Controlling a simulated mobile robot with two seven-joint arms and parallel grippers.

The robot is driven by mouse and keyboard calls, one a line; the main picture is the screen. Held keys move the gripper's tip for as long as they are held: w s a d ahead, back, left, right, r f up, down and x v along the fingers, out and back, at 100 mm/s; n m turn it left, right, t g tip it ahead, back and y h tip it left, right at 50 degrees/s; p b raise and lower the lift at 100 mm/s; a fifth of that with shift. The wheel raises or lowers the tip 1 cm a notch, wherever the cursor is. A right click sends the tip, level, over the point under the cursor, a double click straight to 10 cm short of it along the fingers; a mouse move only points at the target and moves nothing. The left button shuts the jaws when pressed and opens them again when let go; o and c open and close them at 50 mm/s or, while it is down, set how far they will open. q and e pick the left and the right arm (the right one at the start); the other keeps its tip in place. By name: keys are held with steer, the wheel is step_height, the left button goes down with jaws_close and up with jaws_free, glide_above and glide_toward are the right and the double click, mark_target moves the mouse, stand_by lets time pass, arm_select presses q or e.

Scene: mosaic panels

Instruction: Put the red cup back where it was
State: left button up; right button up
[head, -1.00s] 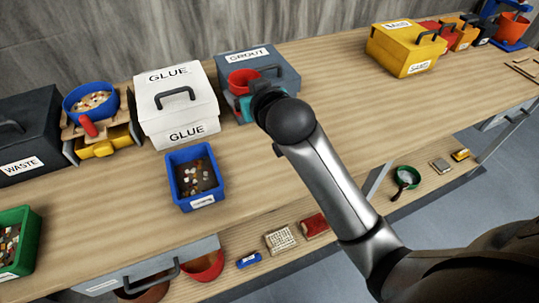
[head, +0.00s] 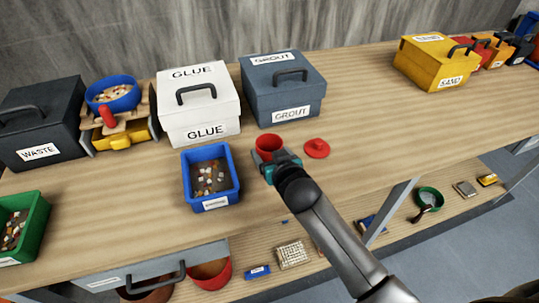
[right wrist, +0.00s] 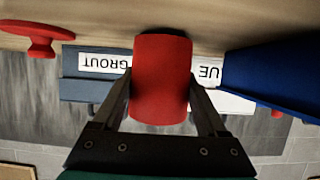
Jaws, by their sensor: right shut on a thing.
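My right gripper (head: 272,160) is shut on the red cup (head: 267,143), which is upright in the head view. The cup is in front of the grey GROUT box (head: 285,88), right of the blue tray of tiles (head: 190,180). In the right wrist view, which is upside down, the cup (right wrist: 160,78) is between both fingers, with its base at or very near the table; I cannot tell if it touches. A red lid with a knob (head: 317,150) lies on the table right of the cup. My left gripper is not in view.
The white GLUE box (head: 200,112) stands left of the GROUT box. A black WASTE box (head: 45,125) and blue bowl (head: 112,97) are farther left. The yellow SAND box (head: 435,62) is at back right. The table (head: 365,110) between GROUT and SAND is clear.

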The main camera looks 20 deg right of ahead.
steer(key=shift+f, duration=0.2)
steer(key=shift+f, duration=0.15)
steer(key=o, duration=1.6)
steer(key=shift+c, duration=0.2)
steer(key=shift+s+r, duration=0.1)
steer(key=shift+r, duration=0.15)
steer(key=p+v, duration=0.2)
steer(key=v, duration=0.9)
steer(key=shift+s+d+r, duration=0.1)
steer(key=shift+s, duration=0.3)
